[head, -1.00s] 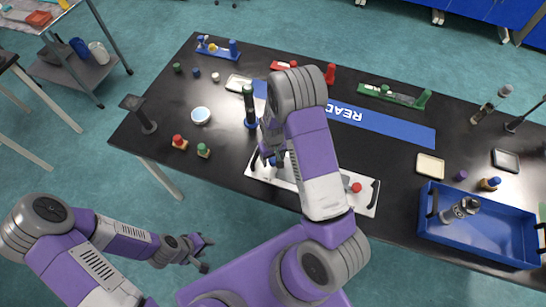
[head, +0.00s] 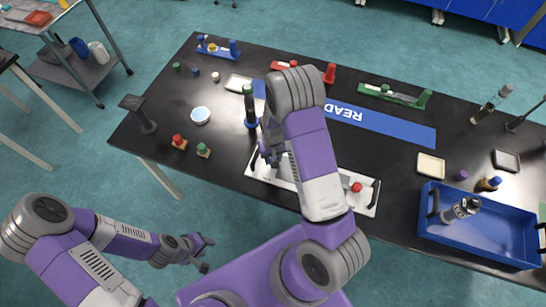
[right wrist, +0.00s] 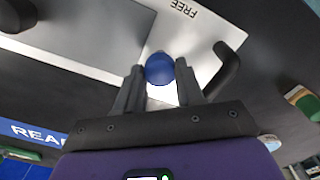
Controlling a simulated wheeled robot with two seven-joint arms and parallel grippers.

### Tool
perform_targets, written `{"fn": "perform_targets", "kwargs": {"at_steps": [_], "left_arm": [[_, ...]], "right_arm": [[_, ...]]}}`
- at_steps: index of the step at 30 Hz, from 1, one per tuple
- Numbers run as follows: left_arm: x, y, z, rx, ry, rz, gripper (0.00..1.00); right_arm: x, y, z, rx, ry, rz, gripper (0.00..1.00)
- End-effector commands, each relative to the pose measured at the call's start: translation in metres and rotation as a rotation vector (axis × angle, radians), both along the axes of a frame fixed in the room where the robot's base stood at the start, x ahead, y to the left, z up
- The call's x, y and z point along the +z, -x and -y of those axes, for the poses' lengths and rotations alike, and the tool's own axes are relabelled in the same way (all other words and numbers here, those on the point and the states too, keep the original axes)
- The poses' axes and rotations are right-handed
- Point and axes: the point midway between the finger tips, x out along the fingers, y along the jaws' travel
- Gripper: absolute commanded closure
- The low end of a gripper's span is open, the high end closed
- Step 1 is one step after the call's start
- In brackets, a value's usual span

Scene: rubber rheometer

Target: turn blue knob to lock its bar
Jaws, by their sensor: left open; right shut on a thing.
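The blue knob (right wrist: 159,69) is round and sits on a pale metal panel (right wrist: 205,42) that bears the printed word FREE. In the right wrist view the fingers of my right gripper (right wrist: 160,82) are shut on the knob, one on each side. In the head view my right gripper (head: 272,155) is over the left end of the white panel (head: 258,174), and my arm hides the knob and much of the panel. My left gripper (head: 205,254) is open and empty, off the table's front edge. I cannot make out the bar.
A black handle (right wrist: 228,70) stands on the panel beside the knob. A red knob (head: 356,187) is at the panel's right part. A blue tray (head: 470,240) is at the right.

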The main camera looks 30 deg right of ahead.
Motion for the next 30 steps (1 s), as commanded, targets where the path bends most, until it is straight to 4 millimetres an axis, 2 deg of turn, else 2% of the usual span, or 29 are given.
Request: {"fn": "perform_targets", "kwargs": {"at_steps": [14, 30], "left_arm": [[0.0, 0.0, 0.0, 0.0, 0.0, 0.0, 0.57], [0.011, 0.0, 0.0, 0.0, 0.0, 0.0, 0.57]], "right_arm": [[0.001, -0.001, 0.0, -0.445, 0.001, 0.002, 0.93], [0.001, -0.001, 0.0, -0.957, 0.001, 0.002, 0.93]]}}
